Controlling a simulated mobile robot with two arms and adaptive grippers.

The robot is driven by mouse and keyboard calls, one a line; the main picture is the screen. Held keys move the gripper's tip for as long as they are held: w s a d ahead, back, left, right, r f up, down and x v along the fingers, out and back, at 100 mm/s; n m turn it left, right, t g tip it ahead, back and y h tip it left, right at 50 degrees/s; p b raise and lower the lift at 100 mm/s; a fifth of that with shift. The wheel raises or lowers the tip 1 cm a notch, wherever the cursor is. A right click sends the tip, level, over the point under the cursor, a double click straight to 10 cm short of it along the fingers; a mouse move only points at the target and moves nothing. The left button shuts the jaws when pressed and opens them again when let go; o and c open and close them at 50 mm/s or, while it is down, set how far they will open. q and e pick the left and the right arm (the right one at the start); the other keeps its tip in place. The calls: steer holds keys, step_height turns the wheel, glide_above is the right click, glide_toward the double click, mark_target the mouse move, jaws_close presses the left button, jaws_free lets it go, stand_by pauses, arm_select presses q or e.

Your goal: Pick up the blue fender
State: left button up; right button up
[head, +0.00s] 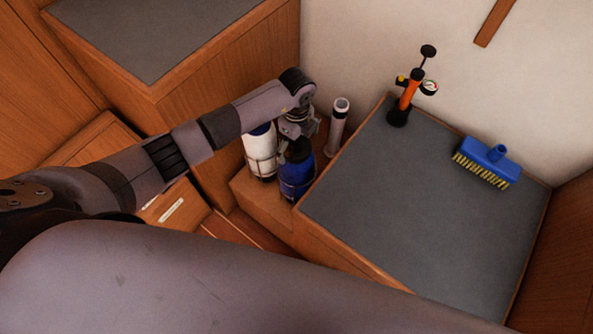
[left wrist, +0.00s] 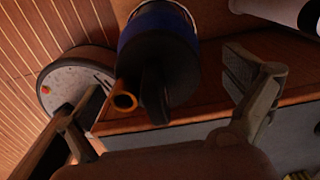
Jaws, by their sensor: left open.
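The blue fender (head: 297,177), a blue cylinder with a black top, stands upright in a wooden corner recess in the head view. My left gripper (head: 297,130) is directly above its top, open and empty. In the left wrist view the fender (left wrist: 135,35) shows from above, its black cap and an orange-rimmed eye lying between the two spread fingers. Neither finger visibly grips it; whether one touches it I cannot tell. The gripper partly hides the fender's top in the head view. My right gripper is not in view.
A white fender (head: 260,160) with a blue top stands close left of the blue one. A pale cylinder (head: 337,128) with a dark band stands behind right. The grey-topped bench (head: 385,220) at right holds an orange pump (head: 408,92) and a blue brush (head: 488,160).

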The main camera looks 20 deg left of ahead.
arm_select(q)
steer(key=shift+f, duration=0.3)
steer(key=shift+c, duration=0.4)
steer(key=shift+r, duration=0.1)
steer(key=c, duration=2)
